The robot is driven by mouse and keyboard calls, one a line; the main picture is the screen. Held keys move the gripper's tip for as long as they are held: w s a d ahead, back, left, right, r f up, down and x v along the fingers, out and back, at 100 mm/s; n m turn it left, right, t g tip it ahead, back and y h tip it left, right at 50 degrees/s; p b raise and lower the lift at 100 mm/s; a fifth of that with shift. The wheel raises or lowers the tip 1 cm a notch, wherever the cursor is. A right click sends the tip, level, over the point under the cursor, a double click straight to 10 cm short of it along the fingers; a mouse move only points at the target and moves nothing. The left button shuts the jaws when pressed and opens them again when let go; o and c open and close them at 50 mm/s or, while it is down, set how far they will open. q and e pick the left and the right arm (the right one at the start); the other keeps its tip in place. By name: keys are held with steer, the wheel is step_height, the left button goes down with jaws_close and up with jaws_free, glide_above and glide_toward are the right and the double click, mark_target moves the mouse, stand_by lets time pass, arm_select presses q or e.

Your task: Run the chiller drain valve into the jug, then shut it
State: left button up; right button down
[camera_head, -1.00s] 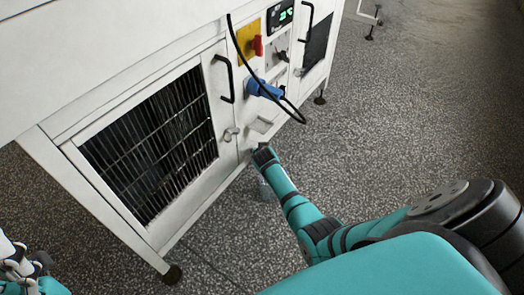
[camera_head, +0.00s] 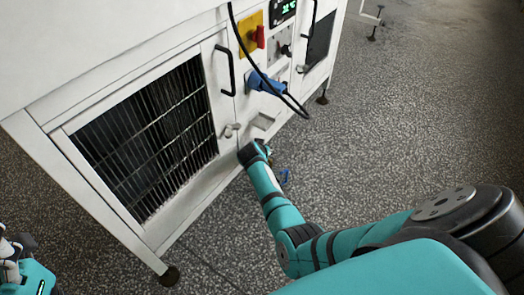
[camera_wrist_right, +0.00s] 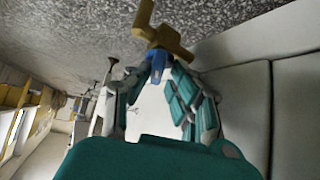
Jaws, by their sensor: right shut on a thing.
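The chiller is a white cabinet (camera_head: 190,215) with a dark grille, and it fills the upper left of the head view. In the right wrist view a brass valve (camera_wrist_right: 163,34) with a blue handle (camera_wrist_right: 157,57) is in front of my right gripper (camera_wrist_right: 158,75). The fingers are shut on the blue handle. In the head view my right gripper (camera_head: 264,150) is low at the cabinet front, its fingers mostly hidden. A small blue piece (camera_head: 284,175) shows beside my forearm; I cannot tell whether it belongs to the jug. My left gripper (camera_head: 14,258) is partly visible at lower left, jaws unclear.
A blue plug (camera_head: 265,84) with a hanging black cable (camera_head: 243,45) sticks out above my right gripper. A red switch (camera_head: 260,37) on a yellow plate and black door handles (camera_head: 225,70) are on the cabinet front.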

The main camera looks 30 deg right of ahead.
steer(key=shift+s+d+f, duration=0.1)
steer(key=shift+s+d, duration=0.15)
steer(key=shift+d, duration=0.3)
steer(key=c, duration=1.4)
jaws_free()
steer(key=shift+s, duration=0.1)
steer(key=shift+o, duration=0.2)
steer(key=shift+w+a, duration=0.25)
steer(key=shift+a, duration=0.05)
